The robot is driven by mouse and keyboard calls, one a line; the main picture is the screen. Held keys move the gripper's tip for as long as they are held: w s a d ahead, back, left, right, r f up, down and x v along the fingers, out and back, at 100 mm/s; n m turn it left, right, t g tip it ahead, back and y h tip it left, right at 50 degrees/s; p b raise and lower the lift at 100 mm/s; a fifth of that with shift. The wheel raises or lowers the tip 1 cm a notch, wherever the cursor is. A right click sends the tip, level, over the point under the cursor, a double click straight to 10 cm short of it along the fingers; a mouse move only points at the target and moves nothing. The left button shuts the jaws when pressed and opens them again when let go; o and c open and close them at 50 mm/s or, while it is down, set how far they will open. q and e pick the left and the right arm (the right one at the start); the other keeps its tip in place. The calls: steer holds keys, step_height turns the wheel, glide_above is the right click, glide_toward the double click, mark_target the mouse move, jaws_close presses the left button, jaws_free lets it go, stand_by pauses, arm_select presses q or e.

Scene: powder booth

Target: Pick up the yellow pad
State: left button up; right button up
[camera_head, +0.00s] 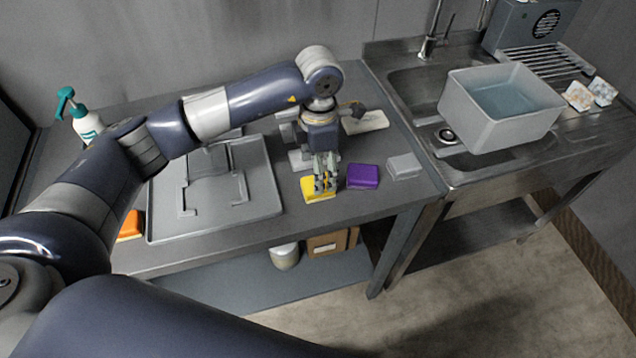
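The yellow pad (311,196) lies flat on the grey table near its front edge. My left arm reaches over the table from the left, and its gripper (324,186) points down right at the pad. The fingers cover the right part of the pad. I cannot tell whether they touch it or how far apart they are. My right gripper does not show.
A purple pad (363,177) and a grey pad (404,167) lie to the right. An orange pad (131,226) is at the left. A grey tray (262,189), a pump bottle (86,124) and a sink with a bin (482,118) stand around.

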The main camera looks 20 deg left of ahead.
arm_select(q)
steer(key=shift+s+f+p, duration=0.1)
steer(key=shift+f+p, duration=0.35)
steer(key=shift+f, duration=0.15)
step_height(320, 180, down, 3)
steer(key=shift+s+f+p, duration=0.1)
steer(key=shift+f+p, duration=0.1)
steer(key=shift+p, duration=0.65)
steer(key=shift+f, duration=0.5)
steer(key=c, duration=1.1)
